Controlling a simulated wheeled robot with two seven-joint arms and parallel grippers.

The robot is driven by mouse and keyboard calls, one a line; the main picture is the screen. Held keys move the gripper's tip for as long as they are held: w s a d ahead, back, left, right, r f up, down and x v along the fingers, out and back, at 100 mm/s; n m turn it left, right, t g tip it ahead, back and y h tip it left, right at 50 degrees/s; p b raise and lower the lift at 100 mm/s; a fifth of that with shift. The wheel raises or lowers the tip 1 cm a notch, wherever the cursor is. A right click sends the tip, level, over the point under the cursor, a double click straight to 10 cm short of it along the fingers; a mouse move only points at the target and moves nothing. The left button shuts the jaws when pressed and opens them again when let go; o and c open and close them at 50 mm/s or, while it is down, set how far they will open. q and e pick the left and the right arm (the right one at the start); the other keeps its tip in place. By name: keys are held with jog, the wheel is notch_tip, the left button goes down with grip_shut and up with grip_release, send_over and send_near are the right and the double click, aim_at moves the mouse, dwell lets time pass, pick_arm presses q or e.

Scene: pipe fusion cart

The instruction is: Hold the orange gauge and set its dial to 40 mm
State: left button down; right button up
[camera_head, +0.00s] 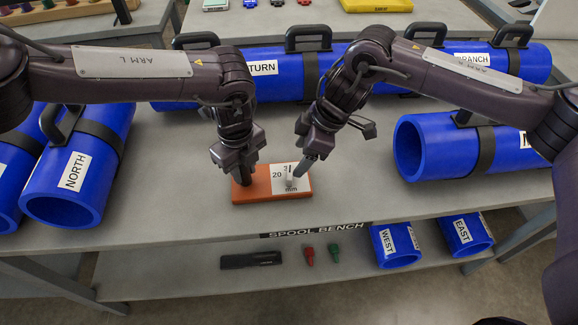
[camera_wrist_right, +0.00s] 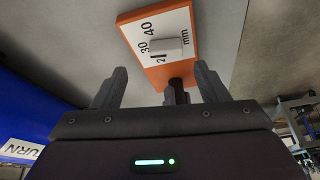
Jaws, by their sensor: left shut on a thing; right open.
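The orange gauge (camera_head: 258,191) lies flat on the bench top near its front edge. It also shows in the right wrist view (camera_wrist_right: 203,30), with a white scale plate (camera_wrist_right: 150,30) marked 30, 40 and mm; a 20 shows in the head view. A pale grey knob (camera_wrist_right: 168,48) stands on the plate; I cannot tell its exact setting. My left gripper (camera_head: 240,178) is shut on the gauge's left end, its fingers partly hiding the grip. My right gripper (camera_head: 302,168) is open just above the dial; in its wrist view the fingers (camera_wrist_right: 163,85) are apart and empty.
Blue pipes lie around the gauge: NORTH (camera_head: 75,178) at left, TURN (camera_head: 264,82) and BRANCH (camera_head: 470,52) behind, another (camera_head: 440,150) at right. Smaller WEST (camera_head: 392,243) and EAST (camera_head: 465,235) pipes lie on the shelf below. The bench top between gauge and pipes is clear.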

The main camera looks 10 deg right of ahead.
aim_at(290, 170)
jog(key=shift+a+f+n, duration=0.2)
jog(key=shift+f+n, duration=0.1)
jog(key=shift+x, duration=2.65)
